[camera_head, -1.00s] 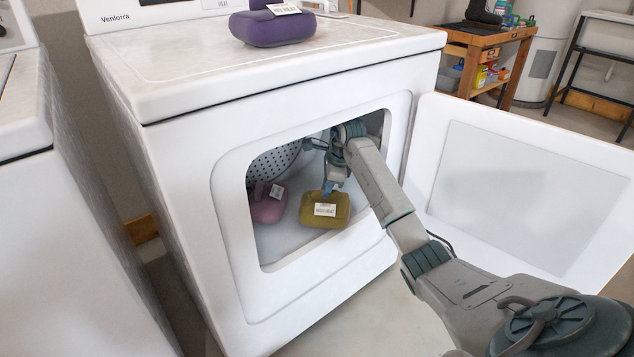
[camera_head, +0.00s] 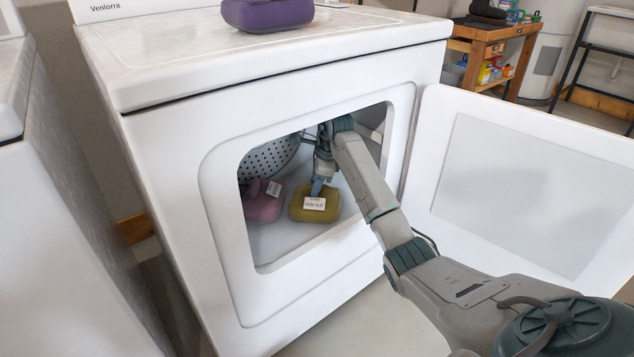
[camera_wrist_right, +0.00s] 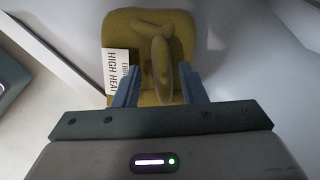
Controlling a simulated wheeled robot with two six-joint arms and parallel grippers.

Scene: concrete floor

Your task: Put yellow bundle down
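The yellow bundle (camera_head: 297,206), a rounded soft block with a white label, is inside the white dryer's open compartment, right of the pink bundle (camera_head: 262,208). My right arm reaches in through the opening, and my right gripper (camera_head: 317,187) is at the yellow bundle's top. In the right wrist view the bundle (camera_wrist_right: 205,30) lies under the gripper. Its two blue fingers (camera_wrist_right: 159,68) stand apart on either side of the raised knot (camera_wrist_right: 161,65), with a visible gap on the left. The bundle's underside is hidden. My left gripper is not in view.
The dryer (camera_head: 170,190) has its door (camera_head: 530,195) swung open to the right. A perforated drum wall (camera_head: 265,163) shows inside. A purple bundle (camera_head: 268,13) sits on the dryer top. Another white machine (camera_head: 50,230) stands at the left, and a wooden workbench (camera_head: 492,45) at the back right.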

